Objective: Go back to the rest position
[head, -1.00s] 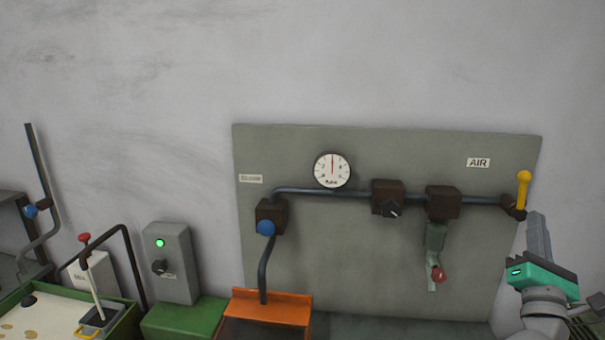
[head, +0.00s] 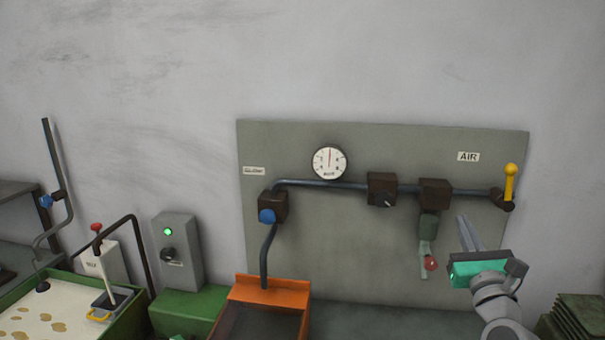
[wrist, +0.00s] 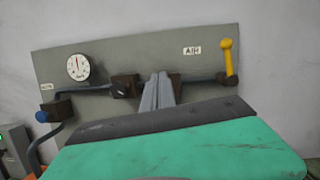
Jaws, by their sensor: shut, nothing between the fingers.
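My gripper (head: 469,234) is at the lower right of the head view, in front of the right part of the grey air panel (head: 350,250). Its grey fingers are together with nothing between them, and its body is teal. The gripper appears apart from the panel parts. The yellow lever also shows in the head view (head: 510,182), standing upright at the right end of the pipe.
The panel carries a round gauge (head: 329,162), a blue knob (head: 267,216) and a red knob (head: 430,263). An orange tray (head: 273,291) stands below. A grey box (head: 178,252) with a lit green lamp and a green-rimmed tank (head: 128,318) are at the left.

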